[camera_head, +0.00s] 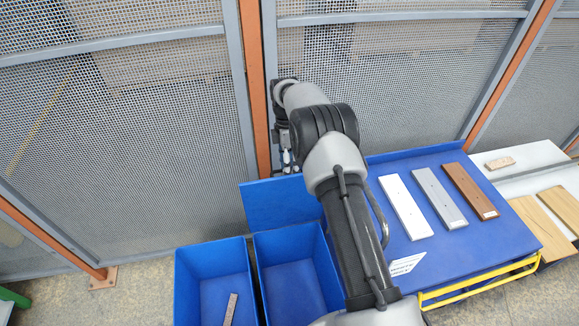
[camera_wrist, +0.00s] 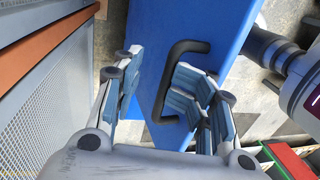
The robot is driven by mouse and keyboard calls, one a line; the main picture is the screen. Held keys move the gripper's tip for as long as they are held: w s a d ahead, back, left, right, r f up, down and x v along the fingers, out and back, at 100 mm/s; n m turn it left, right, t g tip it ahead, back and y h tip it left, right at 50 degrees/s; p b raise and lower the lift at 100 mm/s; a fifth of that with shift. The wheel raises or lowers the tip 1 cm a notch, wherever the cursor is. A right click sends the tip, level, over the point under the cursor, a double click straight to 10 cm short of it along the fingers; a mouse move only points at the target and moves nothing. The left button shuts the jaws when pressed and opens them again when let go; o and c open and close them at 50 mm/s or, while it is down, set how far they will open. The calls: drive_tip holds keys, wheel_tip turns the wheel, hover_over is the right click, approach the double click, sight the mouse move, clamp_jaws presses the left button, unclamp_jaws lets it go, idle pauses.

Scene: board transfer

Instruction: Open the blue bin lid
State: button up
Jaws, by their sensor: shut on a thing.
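The blue lid (camera_head: 265,205) stands raised along the back edge of the right blue bin (camera_head: 292,283), whose inside is open to view and looks empty. In the wrist view the lid (camera_wrist: 228,25) carries a black handle (camera_wrist: 185,47). My gripper (camera_wrist: 160,95) has its fingers on either side of the handle and is shut on it, though the exact contact is hard to see. In the head view my gripper (camera_head: 288,160) is at the lid's upper edge, partly hidden by my arm.
An open left blue bin (camera_head: 208,257) holds a small wooden piece (camera_head: 231,309). A blue table (camera_head: 462,245) at right bears white, grey and brown boards. A mesh fence (camera_head: 130,130) with orange posts stands close behind. Wooden boards (camera_head: 563,207) lie on a white surface far right.

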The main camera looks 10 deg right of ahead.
wheel_tip(320, 180, up, 11)
drive_tip(key=w, duration=0.2)
drive_tip(key=shift+r, duration=0.2)
